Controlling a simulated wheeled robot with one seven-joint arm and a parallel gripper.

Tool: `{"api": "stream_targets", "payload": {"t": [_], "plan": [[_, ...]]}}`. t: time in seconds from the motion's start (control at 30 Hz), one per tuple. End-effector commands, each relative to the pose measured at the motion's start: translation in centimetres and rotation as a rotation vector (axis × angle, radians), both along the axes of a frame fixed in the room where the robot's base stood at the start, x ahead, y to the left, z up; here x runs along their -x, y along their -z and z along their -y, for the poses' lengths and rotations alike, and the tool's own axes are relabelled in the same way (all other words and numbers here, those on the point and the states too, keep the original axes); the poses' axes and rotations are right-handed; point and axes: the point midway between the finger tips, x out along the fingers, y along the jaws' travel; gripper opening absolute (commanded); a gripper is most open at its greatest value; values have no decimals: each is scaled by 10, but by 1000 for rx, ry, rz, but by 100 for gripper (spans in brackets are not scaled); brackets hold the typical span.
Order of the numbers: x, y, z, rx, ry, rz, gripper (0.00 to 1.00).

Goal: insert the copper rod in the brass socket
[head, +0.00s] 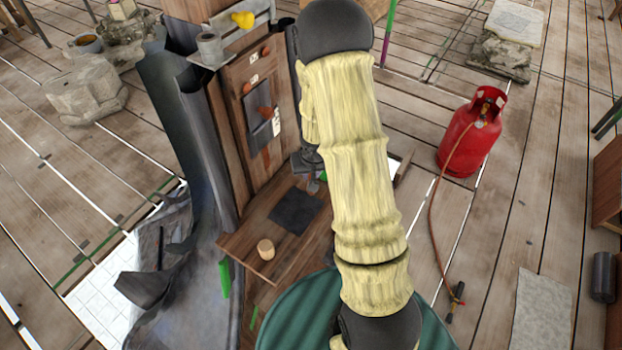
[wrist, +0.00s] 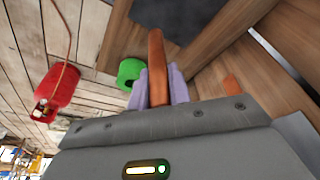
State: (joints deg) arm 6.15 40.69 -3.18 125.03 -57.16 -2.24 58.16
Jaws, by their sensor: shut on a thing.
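In the wrist view my gripper (wrist: 160,88) is shut on the copper rod (wrist: 156,50), which sits between its purple-grey finger pads and sticks out beyond them. In the head view my gripper (head: 310,165) is a dark shape mostly hidden behind my cloth-wrapped arm, in front of the wooden panel, and I cannot make out the rod there. A second copper-coloured piece (wrist: 230,83) shows at the right in the wrist view, against wood. I cannot pick out the brass socket in either view.
The wooden panel (head: 236,100) carries small copper-coloured pieces and a grey plate. A wooden shelf (head: 245,245) below bears a dark mat (head: 297,210) and a small wooden cylinder (head: 266,249). A green ring (wrist: 130,70) is near the rod in view. A red gas bottle (head: 470,135) stands right.

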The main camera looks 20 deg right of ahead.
Motion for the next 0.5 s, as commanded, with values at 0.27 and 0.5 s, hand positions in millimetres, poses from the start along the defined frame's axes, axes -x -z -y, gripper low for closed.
{"api": "stream_targets", "payload": {"t": [0.27,0.5], "plan": [[0,26,0,0,-1,1,0],[0,27,0,0,0,1,0]]}}
